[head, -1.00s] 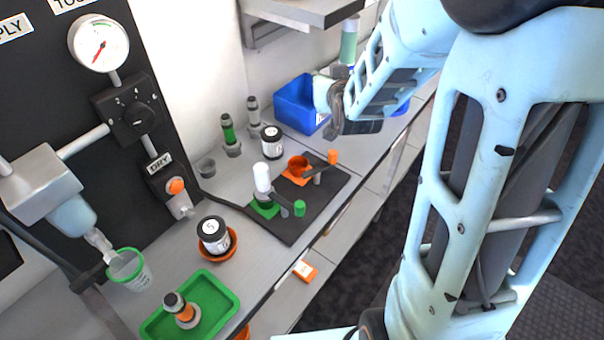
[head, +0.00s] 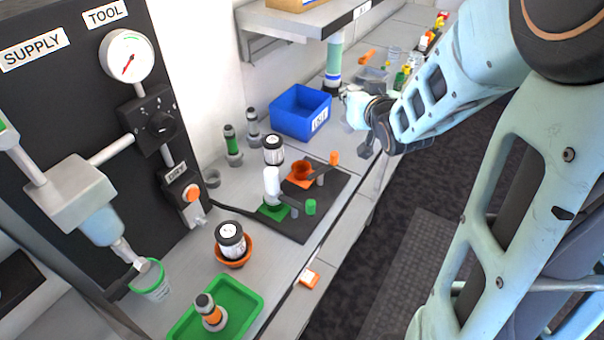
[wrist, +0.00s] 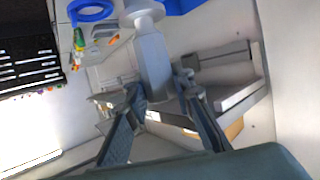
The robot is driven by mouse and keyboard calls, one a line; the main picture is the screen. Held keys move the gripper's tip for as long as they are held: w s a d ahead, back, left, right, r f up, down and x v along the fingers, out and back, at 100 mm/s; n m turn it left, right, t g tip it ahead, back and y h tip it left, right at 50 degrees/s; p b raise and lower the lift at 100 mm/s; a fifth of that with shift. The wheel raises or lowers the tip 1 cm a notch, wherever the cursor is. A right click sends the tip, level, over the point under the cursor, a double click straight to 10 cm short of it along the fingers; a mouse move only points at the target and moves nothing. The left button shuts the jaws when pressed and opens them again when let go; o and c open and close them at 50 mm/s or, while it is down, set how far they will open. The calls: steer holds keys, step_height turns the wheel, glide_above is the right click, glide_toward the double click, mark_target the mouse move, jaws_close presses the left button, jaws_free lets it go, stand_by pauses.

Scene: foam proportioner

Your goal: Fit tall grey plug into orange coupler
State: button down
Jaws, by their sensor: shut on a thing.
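The orange coupler (head: 301,171) is a small orange cup with an orange-tipped lever, on the black mat of the bench. My gripper (head: 368,142) is in the air right of the blue bin, well beyond the coupler and to its right. In the wrist view my gripper (wrist: 160,90) has its fingers on both sides of a long grey plug (wrist: 152,62) with a wide pale flange. The plug's near end is partly hidden between the fingers. In the head view the plug is hard to make out under the gripper.
A green coupler (head: 272,211) holding a white-topped piece shares the mat (head: 310,218). Behind stand a dark jar (head: 273,150), a green-banded plug (head: 232,145) and another grey plug (head: 253,128). A blue bin (head: 301,112) is at the back, a green tray (head: 240,300) in front.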

steer(key=shift+s+r+n+y, duration=0.4)
steer(key=shift+s+r+y, duration=0.15)
steer(key=shift+s, duration=0.1)
steer(key=s+a+n+g+y+p, duration=0.1)
steer(key=s+a+n+g+y, duration=0.25)
steer(key=s, duration=0.65)
steer(key=w+a+f+n+t+y+b, duration=0.1)
steer(key=w+a+f+b, duration=0.6)
steer(key=w+f, duration=0.3)
steer(key=shift+a+y, duration=0.4)
steer(key=shift+a, duration=0.25)
steer(key=f+b, duration=0.3)
steer(key=b, duration=0.1)
steer(key=shift+w+a+f, duration=0.2)
steer(key=shift+w+f, duration=0.05)
steer(key=shift+f, duration=0.15)
steer(key=shift+f, duration=0.15)
steer(key=c, duration=1.7)
jaws_free()
